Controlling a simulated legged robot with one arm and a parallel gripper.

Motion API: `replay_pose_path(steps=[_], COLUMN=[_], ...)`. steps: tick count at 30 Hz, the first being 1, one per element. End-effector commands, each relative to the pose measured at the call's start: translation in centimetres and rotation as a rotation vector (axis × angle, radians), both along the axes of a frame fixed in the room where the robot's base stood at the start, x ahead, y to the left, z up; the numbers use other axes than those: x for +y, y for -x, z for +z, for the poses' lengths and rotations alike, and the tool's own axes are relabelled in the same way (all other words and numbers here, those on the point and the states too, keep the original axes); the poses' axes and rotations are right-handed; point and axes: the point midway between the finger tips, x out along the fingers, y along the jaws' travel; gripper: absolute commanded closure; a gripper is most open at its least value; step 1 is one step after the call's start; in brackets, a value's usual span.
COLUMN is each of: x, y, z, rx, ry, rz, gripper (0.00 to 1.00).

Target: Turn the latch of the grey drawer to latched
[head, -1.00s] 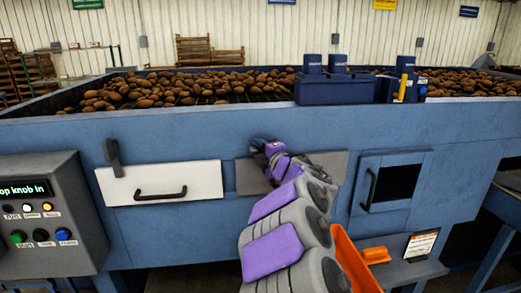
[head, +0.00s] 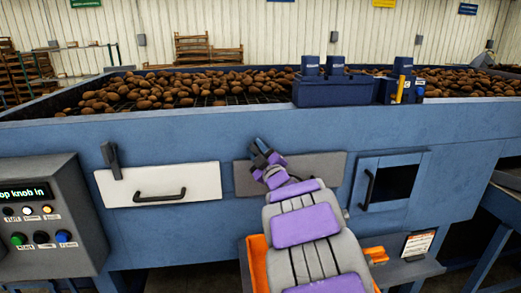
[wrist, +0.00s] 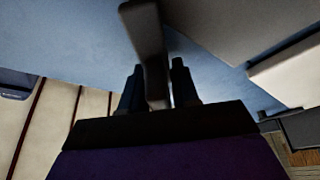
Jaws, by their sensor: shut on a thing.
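The grey drawer (head: 318,166) is in the middle of the blue machine front in the head view and looks closed. Its handle is hidden behind my arm. My gripper (head: 262,151) is at the drawer's upper left corner, tilted up and to the left. In the wrist view, the dark bar of the latch (wrist: 146,35) stands between the two fingers of my gripper (wrist: 158,88), which is shut on it. In the head view the latch is mostly covered by my gripper, so its exact angle is hard to tell.
A white drawer (head: 158,184) with its own dark latch (head: 111,159) is to the left. A control box (head: 45,215) stands at far left. A dark opening with a handle (head: 388,182) is to the right. An orange bin (head: 258,262) is below, partly behind my arm.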

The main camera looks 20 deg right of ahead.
Motion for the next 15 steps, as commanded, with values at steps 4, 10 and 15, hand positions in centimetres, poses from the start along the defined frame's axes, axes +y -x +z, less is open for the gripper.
replay_pose_path(steps=[4,10,15], x=[0.55,0.41,0.20], y=[-0.13,-0.04,0.05], z=[0.32,0.54,0.70], rx=[-0.041,-0.095,-0.141], ry=[-0.134,-0.317,-0.463], rz=[0.010,0.012,0.010], gripper=[1.00,1.00,1.00])
